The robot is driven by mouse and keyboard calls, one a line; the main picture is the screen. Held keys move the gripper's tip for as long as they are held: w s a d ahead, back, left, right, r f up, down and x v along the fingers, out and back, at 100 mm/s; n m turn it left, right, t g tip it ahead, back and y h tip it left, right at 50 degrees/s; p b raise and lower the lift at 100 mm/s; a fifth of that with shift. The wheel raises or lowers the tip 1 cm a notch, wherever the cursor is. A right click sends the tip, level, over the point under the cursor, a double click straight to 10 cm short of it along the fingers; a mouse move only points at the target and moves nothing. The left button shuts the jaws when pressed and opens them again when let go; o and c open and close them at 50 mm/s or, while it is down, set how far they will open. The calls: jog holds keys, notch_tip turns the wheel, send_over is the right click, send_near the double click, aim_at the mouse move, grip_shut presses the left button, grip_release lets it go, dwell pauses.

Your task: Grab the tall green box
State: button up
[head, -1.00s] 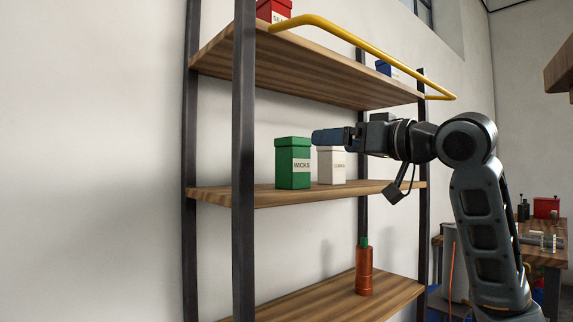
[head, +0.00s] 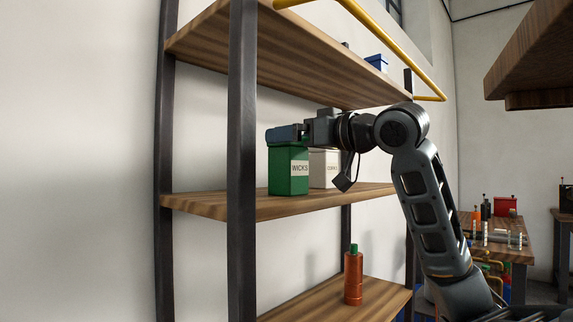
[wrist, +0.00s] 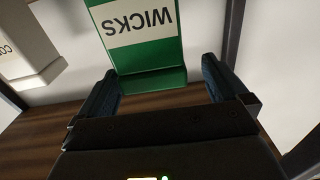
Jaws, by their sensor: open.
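The tall green box (head: 288,172), with a white label reading WICKS, stands upright on the middle shelf (head: 240,205). My gripper (head: 284,134) is at the height of the box's top in the head view and hides part of its lid. In the wrist view the green box (wrist: 148,62) appears upside down, with its lid edge between the two blue-padded fingers of my gripper (wrist: 160,85). The fingers are apart, one on either side of the lid, with a visible gap at the right finger.
A white box (head: 325,168) stands just right of the green box; it also shows at the left of the wrist view (wrist: 25,45). A dark shelf post (head: 242,160) rises in front at the left. The upper shelf (head: 290,65) hangs above my arm. An orange bottle (head: 353,275) stands on the lower shelf.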

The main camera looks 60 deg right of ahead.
jog(key=x, duration=0.3)
jog(key=p+x, duration=0.1)
jog(key=shift+w+d+r, duration=0.1)
jog(key=shift+w+d, duration=0.05)
jog(key=shift+d, duration=0.15)
jog(key=c, duration=1.7)
